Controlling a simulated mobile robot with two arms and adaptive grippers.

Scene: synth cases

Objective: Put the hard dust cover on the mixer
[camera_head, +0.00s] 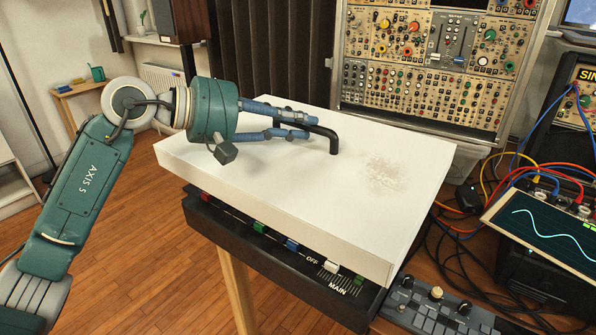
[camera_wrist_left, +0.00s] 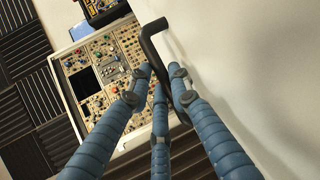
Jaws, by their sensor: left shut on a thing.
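The hard dust cover (camera_head: 285,180) is a large white slab-like box with a black bent handle (camera_head: 334,139) on top and a grey speckled patch. My left gripper (camera_head: 308,126) is shut on the handle; its blue fingers also show around the handle in the left wrist view (camera_wrist_left: 158,78). The black mixer (camera_head: 225,226) is under the cover. Its front strip, with coloured fader caps and the words OFF and MAIN, shows below the cover's front edge. The cover's left corner sticks out past the mixer. Whether the cover touches the mixer is unclear. My right gripper is out of view.
A modular synth rack (camera_head: 425,85) stands behind the cover. A small grey controller (camera_head: 440,308), an oscilloscope screen (camera_head: 545,235) and tangled cables crowd the right side. Wooden floor (camera_head: 130,230) is open at the left.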

